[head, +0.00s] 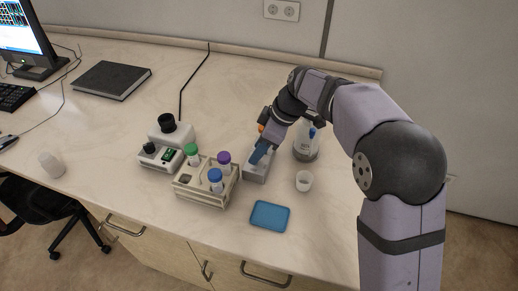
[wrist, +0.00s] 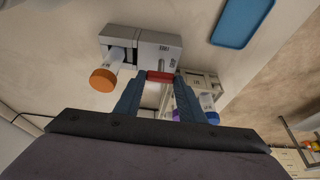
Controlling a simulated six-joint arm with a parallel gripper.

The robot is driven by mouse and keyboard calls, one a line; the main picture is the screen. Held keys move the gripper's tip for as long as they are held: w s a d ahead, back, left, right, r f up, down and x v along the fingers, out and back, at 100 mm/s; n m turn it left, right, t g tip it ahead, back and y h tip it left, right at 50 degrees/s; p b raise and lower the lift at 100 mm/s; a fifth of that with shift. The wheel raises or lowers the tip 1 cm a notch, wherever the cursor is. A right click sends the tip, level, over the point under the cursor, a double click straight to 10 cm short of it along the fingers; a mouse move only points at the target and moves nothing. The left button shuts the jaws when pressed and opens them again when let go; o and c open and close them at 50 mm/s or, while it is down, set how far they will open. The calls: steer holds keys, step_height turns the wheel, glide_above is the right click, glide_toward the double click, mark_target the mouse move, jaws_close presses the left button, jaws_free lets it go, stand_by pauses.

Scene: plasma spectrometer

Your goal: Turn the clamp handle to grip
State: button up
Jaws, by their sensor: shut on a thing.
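The grey clamp device (head: 256,174) stands on the bench to the right of the tube rack. It shows in the wrist view (wrist: 158,48) as a grey block with a clear, orange-capped tube (wrist: 104,78) at its left side. The orange cap also shows in the head view (head: 261,128), beside my arm. The red clamp handle (wrist: 160,76) lies between the blue fingertips of my gripper (wrist: 159,77), which is shut on it. In the head view my gripper (head: 262,152) is over the device and hides the handle.
A blue tray (head: 270,216) lies in front, a small white cup (head: 304,181) and a clear bottle (head: 306,150) to the right.

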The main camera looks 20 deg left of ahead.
steer(key=o, duration=1)
steer(key=shift+o, duration=0.2)
steer(key=b+v, duration=0.1)
steer(key=v, duration=0.6)
steer(key=shift+r, duration=0.25)
step_height(320, 180, up, 8)
steer(key=p, duration=0.6)
stand_by(0.4)
